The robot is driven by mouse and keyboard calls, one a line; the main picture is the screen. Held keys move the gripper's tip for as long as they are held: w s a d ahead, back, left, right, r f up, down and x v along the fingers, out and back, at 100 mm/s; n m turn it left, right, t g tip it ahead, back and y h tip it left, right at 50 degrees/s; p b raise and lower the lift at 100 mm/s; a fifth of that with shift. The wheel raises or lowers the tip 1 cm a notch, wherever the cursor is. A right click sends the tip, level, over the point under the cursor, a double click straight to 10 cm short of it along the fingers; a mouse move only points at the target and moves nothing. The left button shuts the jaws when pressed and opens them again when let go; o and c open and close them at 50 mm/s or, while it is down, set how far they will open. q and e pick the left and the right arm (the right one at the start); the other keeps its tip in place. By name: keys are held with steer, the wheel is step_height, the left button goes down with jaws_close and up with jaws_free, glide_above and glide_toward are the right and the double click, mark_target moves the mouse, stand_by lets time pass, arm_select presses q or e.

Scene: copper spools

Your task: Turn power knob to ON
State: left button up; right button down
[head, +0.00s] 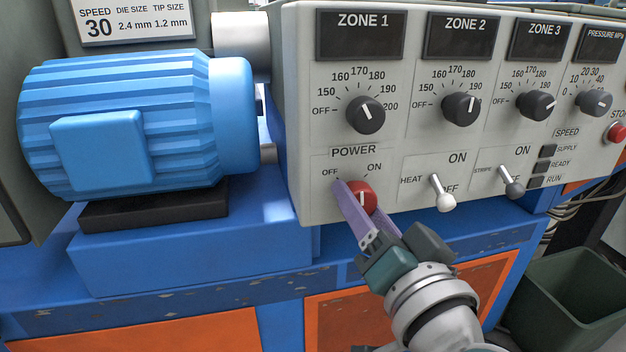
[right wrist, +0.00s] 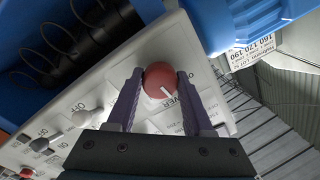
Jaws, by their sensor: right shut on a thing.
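The red power knob (head: 366,192) sits on the grey control panel below the POWER label, between the OFF and ON marks. My right gripper (head: 358,194) reaches up from below and is shut on the knob. In the right wrist view the red knob (right wrist: 160,82) is between the two purple fingers of the right gripper (right wrist: 159,76), with its white line visible. My left gripper is in neither view.
The heat switch (head: 442,194) and stripe switch (head: 512,184) stand right of the knob. The zone 1 dial (head: 365,114) is above it. A blue motor (head: 130,115) is at left. A dark green bin (head: 570,300) stands at lower right.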

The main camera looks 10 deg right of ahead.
steer(key=m+b, duration=0.1)
steer(key=m, duration=0.9)
steer(key=shift+a+m+h, duration=0.1)
steer(key=shift+m+h, duration=0.2)
steer(key=shift+r+b, duration=0.1)
steer(key=shift+b, duration=0.2)
steer(key=shift+c, duration=1.4)
jaws_free()
steer(key=s+p, duration=0.1)
steer(key=s, duration=0.9)
steer(key=shift+d+f+p, duration=0.2)
steer(key=shift+p, duration=0.15)
